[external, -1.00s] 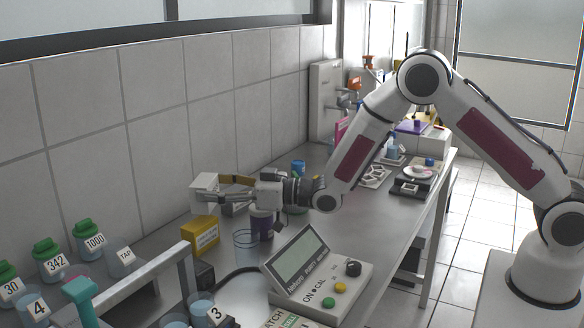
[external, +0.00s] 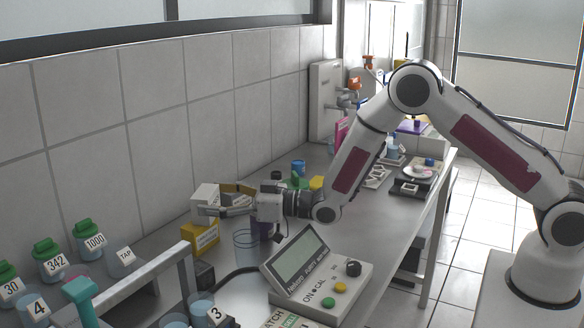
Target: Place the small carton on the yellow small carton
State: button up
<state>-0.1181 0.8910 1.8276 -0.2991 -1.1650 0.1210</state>
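The small white carton (external: 205,194) is at the tip of my gripper (external: 212,210), with the near finger across its lower part. My gripper points left and appears shut on the carton. The far finger is hard to make out. The yellow small carton (external: 203,239) stands on the bench right below the white carton, near the wall. The white carton is upright over it, at or very near its top; I cannot tell whether they touch, as the finger covers the edge.
A clear beaker (external: 246,246) and a dark purple container (external: 262,231) stand just right of the yellow carton, under my gripper. A grey meter (external: 318,285) stands in front. Green-lidded bottles (external: 48,262) are at left. The bench's right side has free room.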

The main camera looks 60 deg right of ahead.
aim_at(214, 197)
jog(key=shift+r, duration=0.15)
jog(key=shift+v, duration=1.55)
notch_tip(214, 197, up, 7)
jog(key=shift+w, duration=0.1)
